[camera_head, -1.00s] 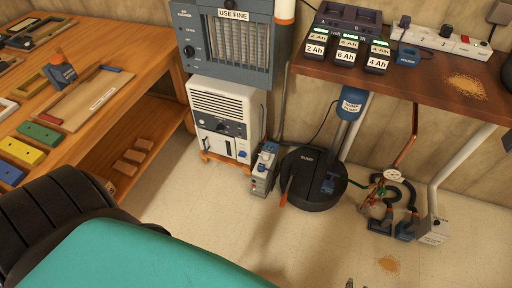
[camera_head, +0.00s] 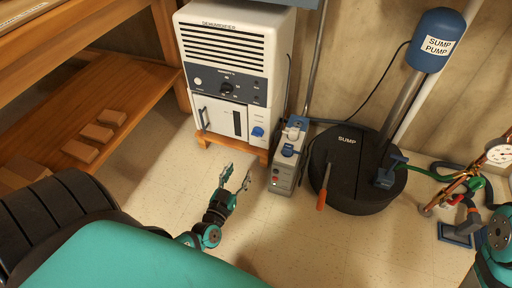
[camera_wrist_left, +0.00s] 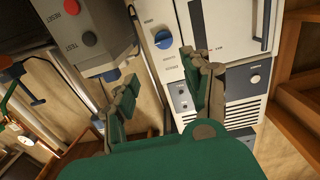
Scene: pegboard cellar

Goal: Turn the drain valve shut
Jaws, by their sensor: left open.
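The white dehumidifier (camera_head: 232,75) stands on a wooden base and has a blue knob (camera_head: 258,132) low at its right front. The knob also shows in the left wrist view (camera_wrist_left: 163,38); whether it is the drain valve I cannot read. My left gripper (camera_head: 236,174) is open and empty, in front of and below the knob, apart from it. In the left wrist view its fingers (camera_wrist_left: 158,68) are spread, with the dehumidifier front beyond. A green-handled valve (camera_head: 474,184) sits on copper pipework at the right. My right gripper is not visible; a teal part of mine shows at the right edge.
A grey control box (camera_head: 287,160) with buttons stands just right of the dehumidifier. The round black sump lid (camera_head: 352,165) has an orange-handled tool (camera_head: 323,188) at its front. A wooden bench (camera_head: 100,105) is at the left. The floor in front is clear.

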